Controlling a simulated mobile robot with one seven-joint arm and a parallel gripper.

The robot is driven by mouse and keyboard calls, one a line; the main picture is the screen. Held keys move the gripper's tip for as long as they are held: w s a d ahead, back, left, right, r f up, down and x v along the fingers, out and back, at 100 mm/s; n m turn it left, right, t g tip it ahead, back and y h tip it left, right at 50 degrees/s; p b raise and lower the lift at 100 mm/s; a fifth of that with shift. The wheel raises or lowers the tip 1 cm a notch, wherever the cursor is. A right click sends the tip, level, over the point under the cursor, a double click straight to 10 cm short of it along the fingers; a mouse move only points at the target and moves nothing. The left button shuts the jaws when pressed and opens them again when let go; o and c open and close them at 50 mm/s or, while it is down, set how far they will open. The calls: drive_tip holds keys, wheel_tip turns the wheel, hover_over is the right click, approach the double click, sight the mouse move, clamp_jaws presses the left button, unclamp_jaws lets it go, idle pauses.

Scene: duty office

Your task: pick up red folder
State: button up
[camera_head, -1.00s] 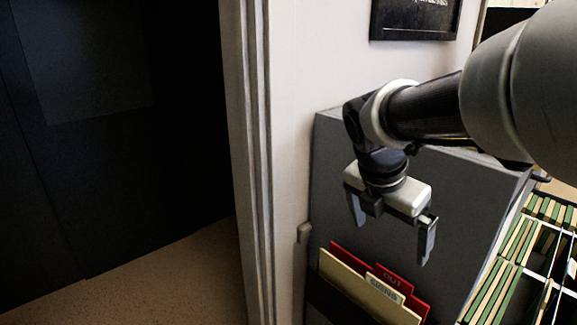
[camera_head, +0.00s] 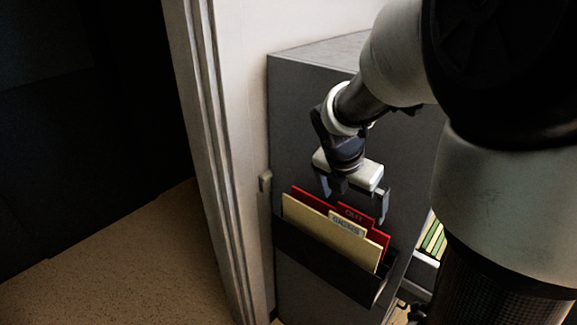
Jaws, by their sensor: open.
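The red folder (camera_head: 376,236) stands in a dark wall pocket (camera_head: 318,263) fixed to the side of a grey cabinet. Its tab carries lettering that seems to read "OUT". A cream folder (camera_head: 312,228) with a labelled tab stands in front of it and hides most of its face. My gripper (camera_head: 354,205) is open and points down, just above the folders' top edges. Its fingers are spread along the width of the red folder, one near each side. I cannot tell whether they touch it.
The grey cabinet (camera_head: 292,115) stands behind the pocket. A white door frame (camera_head: 208,150) and a dark doorway are at the left, with speckled floor (camera_head: 130,262) below. An open drawer of green files (camera_head: 433,238) shows at the right, partly behind my arm.

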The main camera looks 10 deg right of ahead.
sight(355, 211)
drive_tip(key=x, duration=0.4)
drive_tip(key=shift+w+d+f+b, duration=0.1)
drive_tip(key=shift+d+f+b, duration=0.1)
drive_tip(key=shift+d+b, duration=0.1)
drive_tip(key=shift+c, duration=0.3)
drive_tip(key=c, duration=1.4)
